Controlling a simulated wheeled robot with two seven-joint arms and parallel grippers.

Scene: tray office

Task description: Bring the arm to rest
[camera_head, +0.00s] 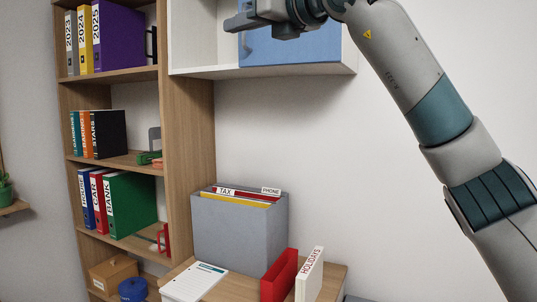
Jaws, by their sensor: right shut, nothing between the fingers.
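My right arm comes in from the right edge and reaches up to the top middle of the head view. My right gripper (238,23) is at the top, its fingers pointing left, in front of the white wall cabinet. It is shut and empty. It overlaps the blue cabinet door (300,52) in the picture; I cannot tell how far apart they are. My left gripper is not in view.
A wooden shelf unit (188,140) with binders stands at the left. The white cabinet (200,40) hangs beside it. The wall middle is bare.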

